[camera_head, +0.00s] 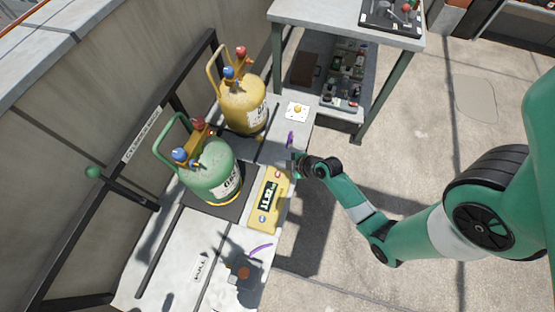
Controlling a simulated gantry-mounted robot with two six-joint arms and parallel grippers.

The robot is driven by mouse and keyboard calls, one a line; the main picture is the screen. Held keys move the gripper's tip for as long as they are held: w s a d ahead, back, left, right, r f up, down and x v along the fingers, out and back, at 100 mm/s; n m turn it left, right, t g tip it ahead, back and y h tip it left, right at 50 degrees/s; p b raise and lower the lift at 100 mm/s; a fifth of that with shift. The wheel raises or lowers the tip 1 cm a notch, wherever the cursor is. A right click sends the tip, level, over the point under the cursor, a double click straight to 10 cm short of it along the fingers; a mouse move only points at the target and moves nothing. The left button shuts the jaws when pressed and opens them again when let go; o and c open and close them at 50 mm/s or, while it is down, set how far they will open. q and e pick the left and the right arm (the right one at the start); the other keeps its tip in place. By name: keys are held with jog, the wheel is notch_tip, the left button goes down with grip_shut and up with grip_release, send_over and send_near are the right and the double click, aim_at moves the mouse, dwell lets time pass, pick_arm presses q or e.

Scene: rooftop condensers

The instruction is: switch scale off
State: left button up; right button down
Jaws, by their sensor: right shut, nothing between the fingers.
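My left gripper is not in view.
A yellow cylinder (243,105) stands behind the green one. A white plate with a yellow button (297,111) lies farther back on the bench. A grey table (340,20) stands at the top. A dark object with a brown top (243,272) sits at the near end.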

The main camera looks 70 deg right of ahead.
aim_at(276, 172)
pick_arm(q)
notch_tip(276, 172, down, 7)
jog(key=b, duration=0.6)
pick_arm(e)
notch_tip(276, 172, down, 8)
jog(key=shift+r, duration=0.2)
dwell(1.1)
pick_arm(q)
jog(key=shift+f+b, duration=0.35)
jog(key=shift+b, duration=0.1)
pick_arm(e)
jog(key=shift+f, duration=0.4)
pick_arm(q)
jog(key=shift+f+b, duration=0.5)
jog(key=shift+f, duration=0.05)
pick_arm(e)
jog(key=shift+f, duration=0.6)
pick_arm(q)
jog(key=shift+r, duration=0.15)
pick_arm(e)
jog(key=shift+r, duration=0.15)
pick_arm(q)
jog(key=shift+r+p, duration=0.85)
jog(key=shift+p, duration=0.15)
pick_arm(e)
jog(key=shift+r, duration=0.85)
